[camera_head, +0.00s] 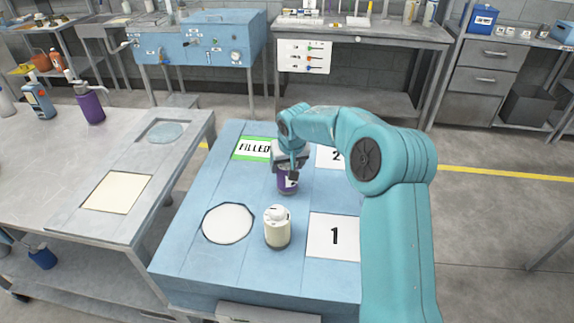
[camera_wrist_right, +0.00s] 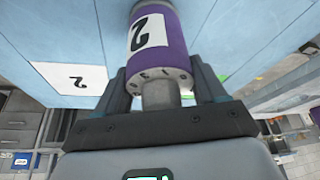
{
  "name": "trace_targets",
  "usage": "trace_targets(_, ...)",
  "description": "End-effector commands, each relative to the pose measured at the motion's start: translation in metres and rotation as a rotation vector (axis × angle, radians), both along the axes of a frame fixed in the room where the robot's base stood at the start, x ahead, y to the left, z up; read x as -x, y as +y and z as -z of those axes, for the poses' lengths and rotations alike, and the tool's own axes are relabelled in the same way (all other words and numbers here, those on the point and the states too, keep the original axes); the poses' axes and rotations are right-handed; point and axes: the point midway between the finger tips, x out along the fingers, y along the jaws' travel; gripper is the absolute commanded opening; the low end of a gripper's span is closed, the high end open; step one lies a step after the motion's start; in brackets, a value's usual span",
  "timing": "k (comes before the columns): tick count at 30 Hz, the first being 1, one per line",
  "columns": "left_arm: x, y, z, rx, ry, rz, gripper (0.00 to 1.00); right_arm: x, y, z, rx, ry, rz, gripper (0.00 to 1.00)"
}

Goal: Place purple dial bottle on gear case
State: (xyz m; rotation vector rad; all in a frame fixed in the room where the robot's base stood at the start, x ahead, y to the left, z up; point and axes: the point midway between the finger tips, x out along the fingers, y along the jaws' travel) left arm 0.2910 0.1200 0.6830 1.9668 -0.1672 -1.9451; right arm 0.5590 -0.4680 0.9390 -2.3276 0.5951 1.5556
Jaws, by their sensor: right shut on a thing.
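The purple dial bottle (camera_head: 287,182) is below my right gripper (camera_head: 291,163), over the middle of a blue-topped table in the head view. In the right wrist view the purple bottle (camera_wrist_right: 172,20) bears a white label with a black 2. My right gripper (camera_wrist_right: 163,88) is shut on its grey neck, one finger on each side. I cannot tell whether the bottle's base touches the tabletop. No thing is labelled as a gear case, so I cannot tell which one it is. My left gripper is not in view.
The blue-topped table (camera_head: 180,247) has a green-edged FILLED label (camera_head: 250,148), a white octagon (camera_head: 228,223) and a square marked 1 (camera_head: 334,237). A cream bottle (camera_head: 277,230) stands in front of the purple one. A grey bench (camera_head: 60,160) at left holds another purple bottle (camera_head: 91,106).

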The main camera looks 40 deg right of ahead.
Motion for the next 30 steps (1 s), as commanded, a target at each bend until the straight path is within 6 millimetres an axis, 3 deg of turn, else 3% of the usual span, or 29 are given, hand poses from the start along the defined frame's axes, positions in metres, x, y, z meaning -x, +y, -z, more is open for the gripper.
trace_targets(12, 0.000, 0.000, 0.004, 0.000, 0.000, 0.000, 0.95, 0.000, 0.000, 0.009, 0.001, -0.002, 0.001, 0.29)
trace_targets(13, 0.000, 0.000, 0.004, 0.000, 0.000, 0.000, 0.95, 0.000, 0.000, 0.009, 0.000, -0.001, 0.000, 0.73)
trace_targets(15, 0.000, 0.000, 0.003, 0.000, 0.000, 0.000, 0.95, 0.000, 0.000, 0.008, 0.000, 0.000, 0.000, 0.96)
trace_targets(24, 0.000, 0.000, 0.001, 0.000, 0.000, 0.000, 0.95, 0.000, 0.000, 0.006, 0.000, -0.001, 0.000, 0.96)
trace_targets(30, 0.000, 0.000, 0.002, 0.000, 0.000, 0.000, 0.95, 0.007, 0.004, -0.017, 0.002, -0.006, 0.001, 0.96)
